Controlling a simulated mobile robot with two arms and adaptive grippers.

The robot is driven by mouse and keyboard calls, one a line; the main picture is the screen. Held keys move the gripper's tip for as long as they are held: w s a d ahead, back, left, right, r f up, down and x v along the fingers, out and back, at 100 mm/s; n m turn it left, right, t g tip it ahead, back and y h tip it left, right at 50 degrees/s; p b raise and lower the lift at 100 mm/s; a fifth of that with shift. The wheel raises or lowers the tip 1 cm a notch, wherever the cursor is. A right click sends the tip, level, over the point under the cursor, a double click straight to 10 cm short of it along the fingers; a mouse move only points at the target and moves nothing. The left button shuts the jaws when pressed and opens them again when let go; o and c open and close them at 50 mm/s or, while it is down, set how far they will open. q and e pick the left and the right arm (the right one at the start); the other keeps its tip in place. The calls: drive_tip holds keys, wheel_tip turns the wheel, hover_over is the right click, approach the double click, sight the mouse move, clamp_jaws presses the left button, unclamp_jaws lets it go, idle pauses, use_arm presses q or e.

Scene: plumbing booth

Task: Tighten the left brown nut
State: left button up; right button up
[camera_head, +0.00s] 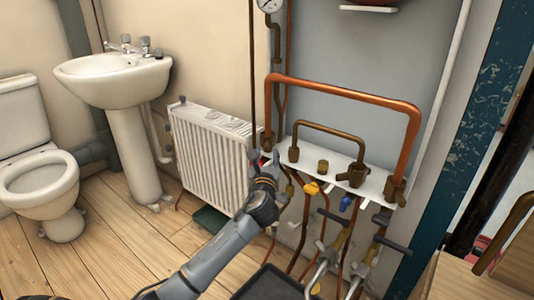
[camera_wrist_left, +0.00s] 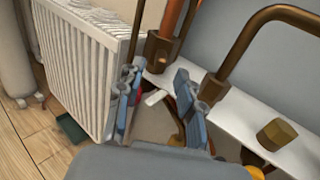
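The left brown nut (camera_head: 293,154) sits on the white bracket (camera_head: 310,172) at the left foot of the small brown pipe arch (camera_head: 330,128). In the left wrist view this nut (camera_wrist_left: 213,88) is just right of the right finger. My left gripper (camera_head: 268,168) is just left of and below it, near the bracket's left end. In the wrist view its two blue-grey fingers (camera_wrist_left: 157,88) stand apart with nothing gripped between them. Whether a finger touches the nut cannot be told. The right brown nut (camera_head: 355,175) is at the arch's other foot. My right gripper is not in view.
A larger copper arch (camera_head: 345,92) stands over the brown one; its left nut (camera_wrist_left: 160,50) is close beyond the fingers. A brass cap (camera_head: 323,167) is mid-bracket. Valves and pipes (camera_head: 330,235) crowd below. A white radiator (camera_head: 210,150) stands left of the gripper.

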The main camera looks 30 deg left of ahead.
sight(267, 151)
use_arm(q)
drive_tip(key=shift+b+x, duration=0.55)
drive_tip(key=shift+x, duration=1.7)
drive_tip(key=shift+c, duration=0.2)
clamp_jaws()
